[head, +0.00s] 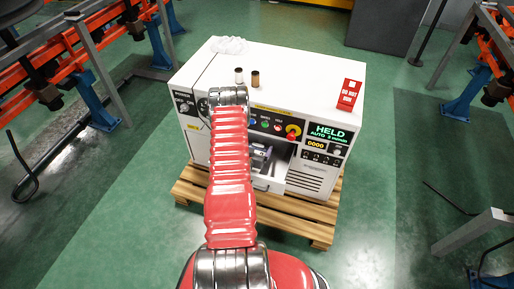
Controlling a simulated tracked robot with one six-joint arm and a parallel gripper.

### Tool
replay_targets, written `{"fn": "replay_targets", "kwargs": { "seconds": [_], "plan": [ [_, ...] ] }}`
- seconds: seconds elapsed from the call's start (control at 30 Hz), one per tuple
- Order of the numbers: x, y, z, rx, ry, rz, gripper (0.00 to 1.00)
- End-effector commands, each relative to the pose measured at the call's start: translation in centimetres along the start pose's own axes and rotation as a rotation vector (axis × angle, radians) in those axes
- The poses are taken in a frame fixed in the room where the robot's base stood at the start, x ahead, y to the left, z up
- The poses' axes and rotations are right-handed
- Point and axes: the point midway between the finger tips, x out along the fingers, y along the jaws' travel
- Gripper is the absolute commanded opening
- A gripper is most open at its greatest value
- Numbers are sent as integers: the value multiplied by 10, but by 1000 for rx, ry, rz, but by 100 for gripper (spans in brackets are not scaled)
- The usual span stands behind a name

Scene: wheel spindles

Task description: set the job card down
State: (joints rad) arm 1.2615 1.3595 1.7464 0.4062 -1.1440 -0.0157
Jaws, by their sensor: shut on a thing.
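My red and silver arm (230,170) rises from the bottom of the head view and reaches to the front of a white machine (300,72). The far end of the arm is hidden behind its nearer links, and I cannot make out my gripper. I cannot pick out a job card. A red sign (349,95) reading "DO NOT USE" stands on the machine's top at the right. A dark grey item (260,156) shows in the machine's front opening beside my arm; I cannot tell what it is.
The machine stands on a wooden pallet (308,226). On its top are two small cylinders, one dark (239,75) and one brown (255,79), and a crumpled white thing (228,45). Its screen (327,132) reads "HELD". Orange and blue frames (100,40) stand at both sides.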

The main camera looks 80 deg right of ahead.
Motion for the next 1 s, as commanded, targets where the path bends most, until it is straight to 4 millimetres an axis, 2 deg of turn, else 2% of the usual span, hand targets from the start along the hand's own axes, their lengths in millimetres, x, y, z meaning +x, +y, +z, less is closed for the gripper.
{"fn": "replay_targets", "kwargs": {
  "seconds": [0.87, 0.9, 1.0],
  "plan": [
    [5, 0, 10, 0, 1, 0, 66],
    [5, 0, 11, 0, 1, 0, 90],
    [5, 0, 11, 0, 1, 0, 97]
  ]
}}
